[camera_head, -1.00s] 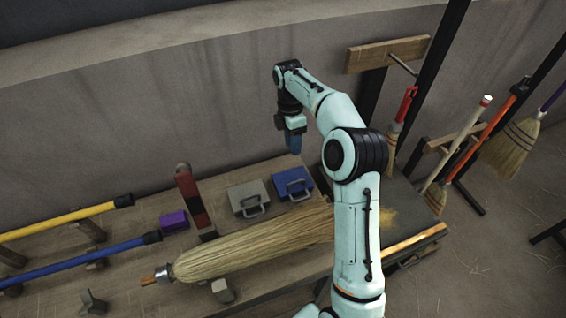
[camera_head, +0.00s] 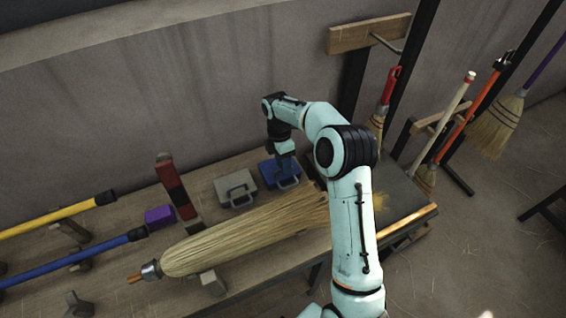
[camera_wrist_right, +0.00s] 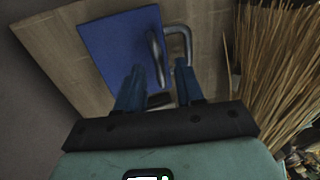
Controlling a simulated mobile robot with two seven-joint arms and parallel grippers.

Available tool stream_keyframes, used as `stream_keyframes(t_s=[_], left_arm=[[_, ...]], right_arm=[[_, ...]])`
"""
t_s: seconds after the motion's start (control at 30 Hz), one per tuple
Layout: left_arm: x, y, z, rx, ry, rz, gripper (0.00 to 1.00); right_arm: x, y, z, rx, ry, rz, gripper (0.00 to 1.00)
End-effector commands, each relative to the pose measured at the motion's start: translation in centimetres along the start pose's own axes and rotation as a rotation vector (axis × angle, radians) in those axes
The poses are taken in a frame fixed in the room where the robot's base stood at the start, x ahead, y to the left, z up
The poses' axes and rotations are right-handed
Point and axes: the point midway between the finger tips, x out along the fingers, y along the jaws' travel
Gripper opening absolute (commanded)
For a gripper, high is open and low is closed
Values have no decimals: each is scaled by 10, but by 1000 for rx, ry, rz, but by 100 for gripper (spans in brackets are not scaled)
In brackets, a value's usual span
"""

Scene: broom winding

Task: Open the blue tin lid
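The blue tin (camera_head: 267,171) sits on the bench, its lid flat and closed as far as I can see. In the right wrist view the blue lid (camera_wrist_right: 112,50) carries a grey loop handle (camera_wrist_right: 155,50). My right gripper (camera_head: 284,170) is down over the tin, partly covering it. In the right wrist view the blue fingertips of my right gripper (camera_wrist_right: 159,68) are apart, close to the handle, with one bar of it showing between them. I cannot tell whether they touch it. My left gripper is not in view.
A grey tin (camera_head: 236,188) with a handle stands left of the blue tin. A large straw broom head (camera_head: 245,237) lies in front of both. A red block on a stand (camera_head: 175,186) and a purple block (camera_head: 159,215) are further left. The wall rises behind.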

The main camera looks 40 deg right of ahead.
Motion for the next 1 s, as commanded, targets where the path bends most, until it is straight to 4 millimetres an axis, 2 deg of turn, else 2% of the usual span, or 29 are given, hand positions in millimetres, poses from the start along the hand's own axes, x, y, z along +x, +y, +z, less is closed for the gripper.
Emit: stream_keyframes(t_s=[0.17,0.2,0.3,1.0], left_arm=[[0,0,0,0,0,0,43],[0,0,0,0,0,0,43],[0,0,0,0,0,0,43],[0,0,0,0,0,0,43]], right_arm=[[0,0,0,0,0,0,37],[0,0,0,0,0,0,30],[0,0,0,0,0,0,0],[-1,0,0,0,0,1,0]])
